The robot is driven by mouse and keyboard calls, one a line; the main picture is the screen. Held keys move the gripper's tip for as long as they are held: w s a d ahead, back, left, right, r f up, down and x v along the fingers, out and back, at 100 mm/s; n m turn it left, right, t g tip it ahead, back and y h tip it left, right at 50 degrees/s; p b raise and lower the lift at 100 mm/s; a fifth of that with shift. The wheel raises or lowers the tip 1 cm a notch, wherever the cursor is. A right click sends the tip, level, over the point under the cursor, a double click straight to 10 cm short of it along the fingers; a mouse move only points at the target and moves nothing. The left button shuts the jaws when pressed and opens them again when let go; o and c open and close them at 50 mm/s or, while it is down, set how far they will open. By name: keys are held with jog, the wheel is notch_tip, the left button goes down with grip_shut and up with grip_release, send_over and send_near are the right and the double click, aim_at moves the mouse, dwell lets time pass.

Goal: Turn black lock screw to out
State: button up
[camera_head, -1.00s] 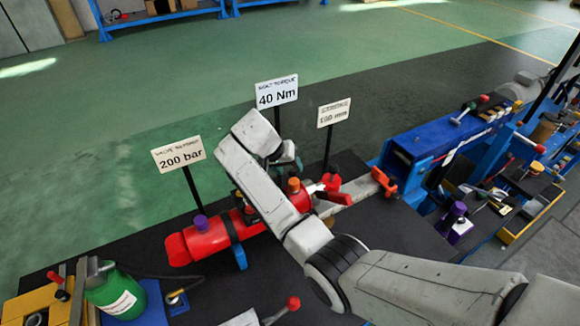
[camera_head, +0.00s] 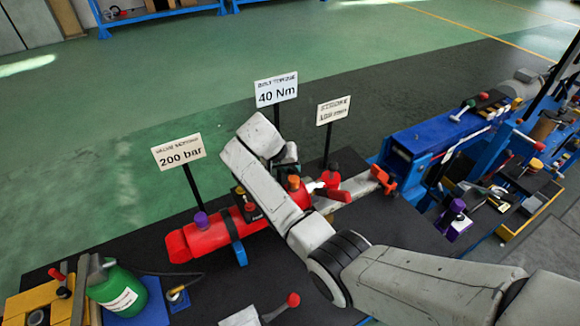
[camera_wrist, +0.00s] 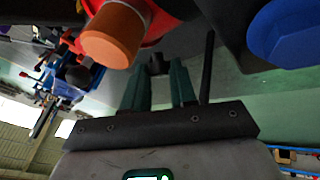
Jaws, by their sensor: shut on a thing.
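The red cylinder (camera_head: 197,240) lies on the dark bench top, with a purple cap (camera_head: 201,220) at its left and an orange cap (camera_head: 294,183) further right. My arm crosses in front of its middle, and my gripper's fingertips are hard to make out in the head view. In the wrist view, my gripper (camera_wrist: 157,73) has its two green fingers closed on a small black knob (camera_wrist: 156,61), which looks like the black lock screw. The orange cap (camera_wrist: 110,36) on a red part is just left of the fingers. The screw's turn position cannot be read.
Signs on posts stand behind the cylinder: 200 bar (camera_head: 180,153), 40 Nm (camera_head: 276,90) and a third (camera_head: 333,110). A green bottle (camera_head: 118,291) stands front left. A red-knobbed lever (camera_head: 293,300) lies in front. Blue machinery (camera_head: 435,137) fills the right. A blue round part (camera_wrist: 285,32) is near the fingers.

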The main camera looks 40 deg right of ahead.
grip_shut()
